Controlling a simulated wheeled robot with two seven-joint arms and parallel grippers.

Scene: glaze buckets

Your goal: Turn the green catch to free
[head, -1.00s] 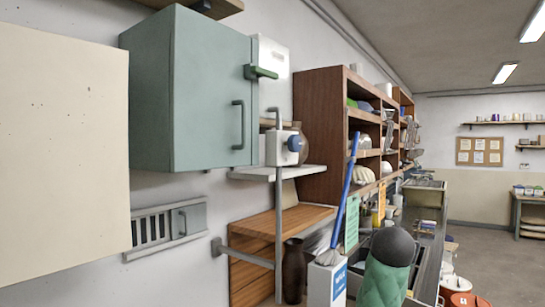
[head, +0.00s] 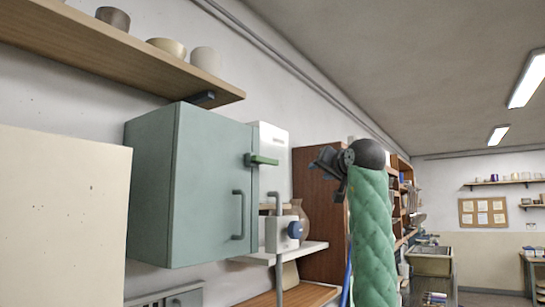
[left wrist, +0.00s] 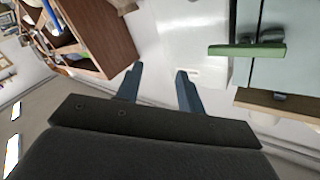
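The green catch (head: 263,160) is a short bar lying roughly level at the upper right edge of the teal cabinet door (head: 218,190). It also shows at the upper right of the left wrist view (left wrist: 247,50). My left gripper (head: 326,163) is raised to the right of the catch, apart from it, with my green-sleeved arm below. In the left wrist view its two fingers (left wrist: 159,84) are spread with nothing between them. My right gripper is not in view.
A wooden shelf (head: 130,57) with cups and bowls hangs above the cabinet. A white box (head: 273,150) is on the wall beside it. A grey handle (head: 238,214) is on the door. A white unit with a blue knob (head: 294,230) sits lower right.

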